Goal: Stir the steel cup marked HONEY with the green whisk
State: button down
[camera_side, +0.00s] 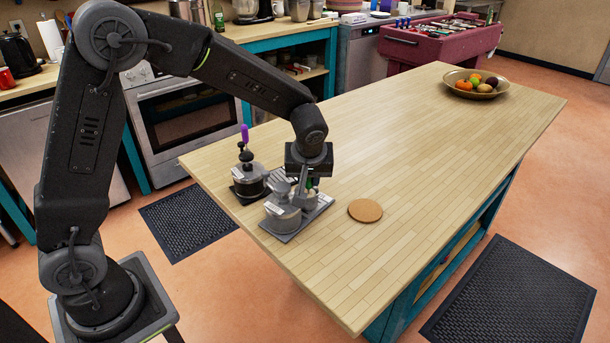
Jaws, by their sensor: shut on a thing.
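My gripper (306,186) points down over a group of small cups near the counter's left end. It is shut on the green whisk (315,182), of which only a bit of green shows by the fingers. Steel cups stand below: one (283,217) in front with a white label, and one (309,202) behind it, partly hidden by my gripper. The label text is too small to read, so I cannot tell which is HONEY. I cannot tell whether the whisk's lower end is inside a cup.
A dark grey tray (287,238) carries the front cups. Left of it stands another cup (250,184) with a dark knob and an upright purple handle (245,133). A round cork mat (365,210) lies to the right. A fruit bowl (476,91) sits far back. The counter between is clear.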

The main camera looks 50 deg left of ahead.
jog(key=shift+w, duration=0.25)
jog(key=shift+a, duration=0.45)
jog(key=shift+s+a, duration=0.2)
jog(key=shift+s, duration=0.05)
jog(key=shift+s+d, duration=0.35)
jog(key=shift+d, duration=0.1)
jog(key=shift+w+d, duration=0.15)
jog(key=shift+w, duration=0.35)
jog(key=shift+w+a, duration=0.2)
jog(key=shift+a, duration=0.3)
jog(key=shift+s+a, duration=0.1)
jog(key=shift+s, duration=0.5)
jog(key=shift+d, duration=0.5)
jog(key=shift+w+d, duration=0.2)
jog(key=shift+w, duration=0.1)
jog(key=shift+w+a, duration=0.3)
jog(key=shift+s+a, duration=0.1)
jog(key=shift+a, duration=0.25)
jog(key=shift+s+d, duration=0.25)
jog(key=shift+d, duration=0.05)
